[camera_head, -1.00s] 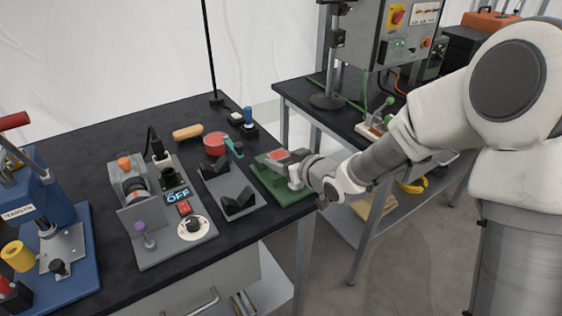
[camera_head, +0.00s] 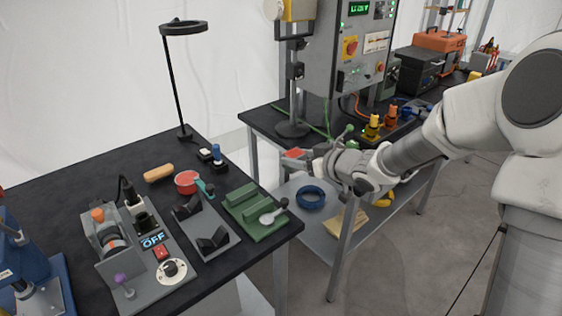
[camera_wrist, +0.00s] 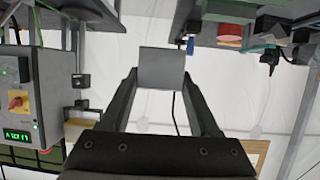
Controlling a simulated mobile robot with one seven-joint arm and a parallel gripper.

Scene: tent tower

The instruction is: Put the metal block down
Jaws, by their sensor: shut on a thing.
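My gripper (camera_wrist: 160,78) is shut on the metal block (camera_wrist: 161,66), a plain grey square face between the two dark fingertips in the wrist view. In the head view my gripper (camera_head: 303,156) is held in the air over the gap between the two benches, to the right of the green fixture (camera_head: 240,197). A small red patch shows at its tip there; I cannot tell whether it belongs to the block. The green fixture has raised ridges and a handle with a round pale disc (camera_head: 267,218). No block is visible on it.
The left black bench holds a grey V-block stand (camera_head: 206,226), a red round container (camera_head: 187,182) and a grey machine with an OFF display (camera_head: 152,241). The right bench carries a control cabinet (camera_head: 347,45). A blue ring (camera_head: 311,197) lies on its lower shelf.

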